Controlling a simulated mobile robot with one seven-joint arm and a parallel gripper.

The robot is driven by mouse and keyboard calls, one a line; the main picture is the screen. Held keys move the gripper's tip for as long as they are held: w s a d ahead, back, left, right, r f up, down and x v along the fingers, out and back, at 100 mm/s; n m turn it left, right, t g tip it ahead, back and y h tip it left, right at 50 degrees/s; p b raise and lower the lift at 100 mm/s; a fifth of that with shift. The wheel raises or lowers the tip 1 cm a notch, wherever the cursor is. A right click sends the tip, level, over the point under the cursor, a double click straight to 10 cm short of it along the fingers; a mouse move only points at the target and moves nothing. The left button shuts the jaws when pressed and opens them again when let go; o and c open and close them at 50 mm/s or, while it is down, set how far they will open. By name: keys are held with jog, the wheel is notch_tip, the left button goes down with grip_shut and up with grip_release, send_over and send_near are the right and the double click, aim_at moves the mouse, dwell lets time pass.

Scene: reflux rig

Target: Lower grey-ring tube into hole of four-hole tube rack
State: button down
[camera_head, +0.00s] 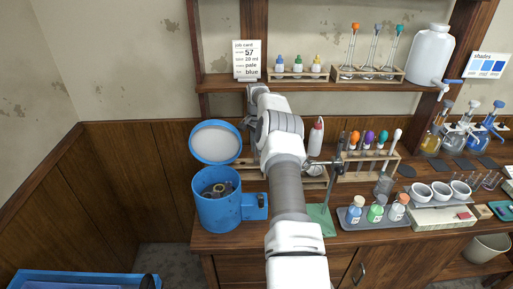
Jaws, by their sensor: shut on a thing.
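My gripper (253,122) is at the end of my arm, left of the wrist and above the bench, partly hidden by my own arm. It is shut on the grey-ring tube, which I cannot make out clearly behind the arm. A wooden rack (246,171) stands on the bench below the gripper, and my arm covers much of it. It may be the four-hole tube rack, but its holes are too small and covered to tell. I cannot see whether the tube is over or inside a hole.
A blue drum (218,209) with a raised lid (216,142) stands at the left. Right of my arm are a white bottle (316,138), a stand with a green base (321,220), and a wooden rack (352,177) of coloured-top tubes. A shelf (300,84) runs above the bench.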

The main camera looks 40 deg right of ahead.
jog(key=shift+f+b, duration=1.1)
jog(key=shift+f, duration=0.45)
jog(key=shift+f+b, duration=0.5)
jog(key=shift+b, duration=0.1)
jog(key=c, duration=0.6)
grip_release()
jog(key=shift+r, duration=0.15)
notch_tip(320, 180, up, 9)
jog(key=p, duration=0.5)
